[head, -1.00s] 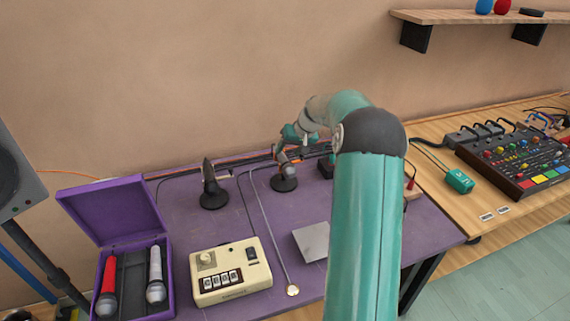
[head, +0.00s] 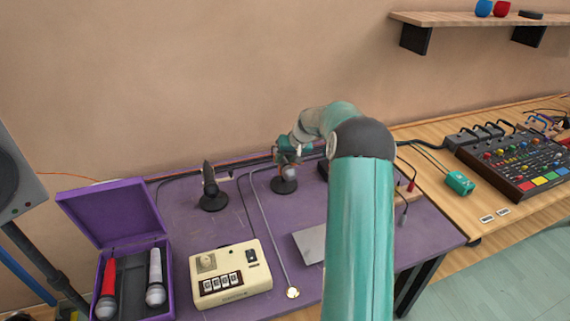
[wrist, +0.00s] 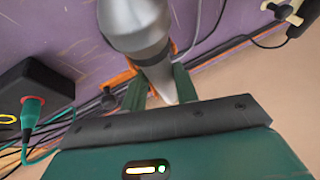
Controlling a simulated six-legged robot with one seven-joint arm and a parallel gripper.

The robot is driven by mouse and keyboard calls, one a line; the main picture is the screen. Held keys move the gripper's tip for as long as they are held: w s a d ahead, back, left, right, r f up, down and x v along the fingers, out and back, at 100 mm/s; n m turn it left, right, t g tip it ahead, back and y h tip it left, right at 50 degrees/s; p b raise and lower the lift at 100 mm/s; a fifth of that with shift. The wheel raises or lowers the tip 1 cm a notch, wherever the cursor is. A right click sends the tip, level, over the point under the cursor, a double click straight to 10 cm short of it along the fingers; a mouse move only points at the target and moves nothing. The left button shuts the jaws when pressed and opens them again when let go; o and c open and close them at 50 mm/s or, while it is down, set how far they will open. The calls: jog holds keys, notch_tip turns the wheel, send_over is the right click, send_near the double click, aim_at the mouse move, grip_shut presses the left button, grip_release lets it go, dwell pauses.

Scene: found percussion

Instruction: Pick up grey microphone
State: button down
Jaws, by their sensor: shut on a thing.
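The grey microphone (wrist: 134,18) shows large in the wrist view, with its wide rounded end away from my gripper and its narrow end between the fingers. My gripper (wrist: 160,86) is shut on that narrow end. In the head view my gripper (head: 288,153) is at the right-hand small black stand (head: 284,186), at the back of the purple table. The grey microphone (head: 290,173) shows there just below the fingers, at the stand. I cannot tell whether it is clear of the stand.
A purple case (head: 82,222) holds a red and a pale microphone. A cream box (head: 230,277), a thin rod (head: 266,236) and a grey plate (head: 309,243) lie in front. Cables run along the wall.

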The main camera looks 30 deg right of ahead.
aim_at(285, 158)
jog(key=shift+r, duration=0.55)
notch_tip(285, 158, up, 2)
jog(key=shift+r, duration=0.1)
jog(key=s+a+r, duration=0.1)
jog(key=r, duration=0.1)
jog(key=s+a+r, duration=0.1)
jog(key=r, duration=0.1)
jog(key=s+a+r, duration=0.1)
jog(key=s+r, duration=0.1)
jog(key=shift+a+r, duration=0.15)
jog(key=shift+a, duration=0.2)
jog(key=s+a+r, duration=0.3)
jog(key=s+a, duration=0.2)
jog(key=s, duration=0.1)
jog(key=shift+s+a+r, duration=0.2)
jog(key=shift+a, duration=0.15)
